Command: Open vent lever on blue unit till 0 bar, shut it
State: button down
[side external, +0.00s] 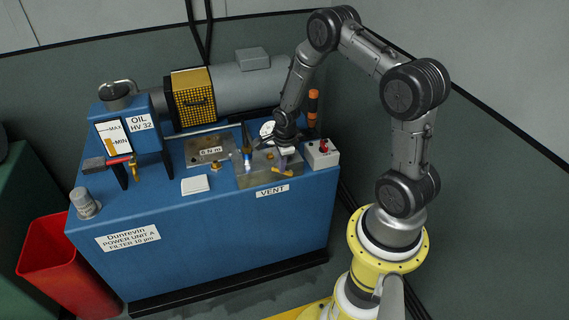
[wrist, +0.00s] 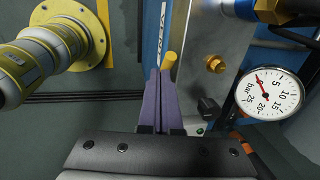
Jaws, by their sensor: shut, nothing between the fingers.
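The blue unit (side external: 205,230) stands in the side view with a VENT label (side external: 272,191) on its front. The yellow vent lever (side external: 282,172) is low on the metal plate above that label. Its yellow end (wrist: 171,60) shows beside my fingertips in the wrist view. My gripper (side external: 286,157) is shut and empty, its purple fingers (wrist: 160,76) together close to the lever. I cannot tell whether they touch it. The pressure gauge (wrist: 268,93) has a red needle at the low end, before the 5; the exact reading is unclear. The gauge's face (side external: 267,129) is partly hidden in the side view.
A small box with a red knob (side external: 323,150) stands right of the plate. A brass fitting (wrist: 215,63) and a black knob (wrist: 208,106) lie near the fingers. Left are an oil tank (side external: 130,125) and a red-handled valve (side external: 120,159). A motor (side external: 235,88) stands behind.

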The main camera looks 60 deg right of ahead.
jog(key=shift+w+a+f, duration=0.8)
jog(key=shift+f, duration=0.15)
jog(key=shift+w+a+f, duration=0.2)
jog(key=shift+f, duration=0.25)
jog(key=shift+w+a+f, duration=0.2)
jog(key=shift+f, duration=0.2)
jog(key=shift+a+f, duration=0.1)
jog(key=shift+f, duration=0.1)
jog(key=shift+s, duration=0.1)
